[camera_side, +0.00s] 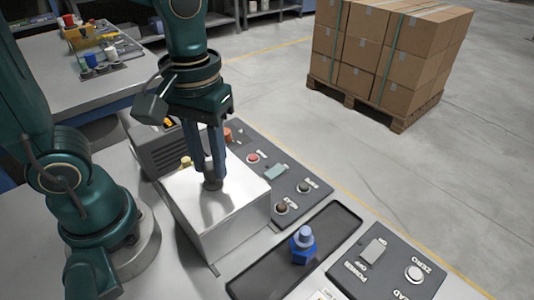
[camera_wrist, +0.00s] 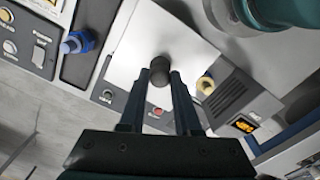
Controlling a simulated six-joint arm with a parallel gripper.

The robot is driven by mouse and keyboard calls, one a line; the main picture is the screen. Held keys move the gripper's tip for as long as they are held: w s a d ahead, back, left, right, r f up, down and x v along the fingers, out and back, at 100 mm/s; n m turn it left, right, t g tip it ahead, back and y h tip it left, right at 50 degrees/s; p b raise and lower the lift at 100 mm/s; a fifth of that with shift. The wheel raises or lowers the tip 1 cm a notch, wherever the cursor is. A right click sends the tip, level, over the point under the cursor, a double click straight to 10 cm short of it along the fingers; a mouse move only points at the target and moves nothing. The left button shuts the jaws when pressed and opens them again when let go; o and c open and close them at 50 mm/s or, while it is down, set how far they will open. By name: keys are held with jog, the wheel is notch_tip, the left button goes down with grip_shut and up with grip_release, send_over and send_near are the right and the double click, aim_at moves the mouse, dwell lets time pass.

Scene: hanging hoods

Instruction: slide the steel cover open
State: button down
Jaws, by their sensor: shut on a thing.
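The steel cover (camera_side: 232,222) is a shiny box-shaped hood on the console, in the middle of the side view. It also shows in the wrist view (camera_wrist: 139,52) as a pale plate. A dark round knob (camera_side: 212,181) stands on its top. My gripper (camera_side: 212,176) points down over the cover, with its fingers on both sides of the knob, shut on it. In the wrist view the fingertips (camera_wrist: 160,78) meet the knob. What lies under the cover is hidden.
A blue part (camera_side: 302,243) stands in a black tray (camera_side: 335,222) right of the cover. Button panels (camera_side: 318,187) and a power panel (camera_side: 385,270) lie behind and right. A dark vented box (camera_side: 160,150) stands behind left. Stacked cartons (camera_side: 385,50) stand far off on the floor.

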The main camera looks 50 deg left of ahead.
aim_at(221, 192)
jog(key=shift+d, duration=1.2)
jog(key=c, duration=0.6)
grip_release()
jog(key=shift+a, duration=0.1)
jog(key=shift+r, duration=2.55)
